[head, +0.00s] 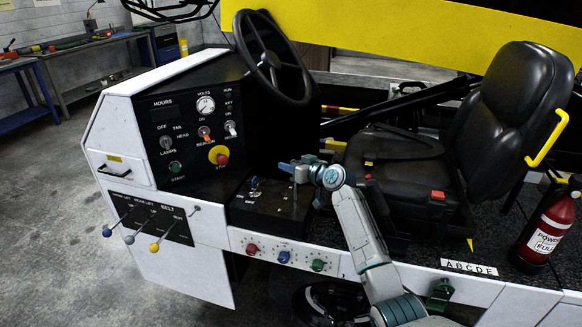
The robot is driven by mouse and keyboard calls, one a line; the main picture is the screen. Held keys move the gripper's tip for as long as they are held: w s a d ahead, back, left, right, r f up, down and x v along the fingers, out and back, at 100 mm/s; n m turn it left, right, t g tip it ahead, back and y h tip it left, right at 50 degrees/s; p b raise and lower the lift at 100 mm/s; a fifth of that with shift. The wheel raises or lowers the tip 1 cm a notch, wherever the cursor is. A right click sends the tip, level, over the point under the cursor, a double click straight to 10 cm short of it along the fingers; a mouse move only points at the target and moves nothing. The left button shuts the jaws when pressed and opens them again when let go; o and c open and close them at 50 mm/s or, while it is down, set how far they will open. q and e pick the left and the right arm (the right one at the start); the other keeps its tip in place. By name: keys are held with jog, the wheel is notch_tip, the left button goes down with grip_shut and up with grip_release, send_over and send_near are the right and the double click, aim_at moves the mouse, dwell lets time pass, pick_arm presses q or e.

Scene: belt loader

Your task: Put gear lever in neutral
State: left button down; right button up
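A black console (268,207) between the control panel and the seat carries small levers. A short lever with a blue knob (254,184) stands on its left part. A thin dark lever (295,197) rises on its right part, just below my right gripper (290,168). I cannot tell for sure which of them is the gear lever, and its gate marks are too small to read. My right gripper points left over the console's back edge, right of the blue knob and apart from it. Its fingers are too small to show a gap or a grip. My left gripper is out of view.
A steering wheel (272,58) stands behind the console. The dark control panel (196,133) is at left, with belt and lift levers (152,222) below it. The black seat (410,170) and a fire extinguisher (549,228) are at right. Colored knobs (284,257) line the front edge.

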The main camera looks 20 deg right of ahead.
jog(key=o, duration=0.3)
jog(key=shift+s, duration=0.1)
jog(key=b+v, duration=0.2)
jog(key=v, duration=0.8)
jog(key=shift+s+d+r+b, duration=0.1)
jog(key=shift+s+b, duration=0.2)
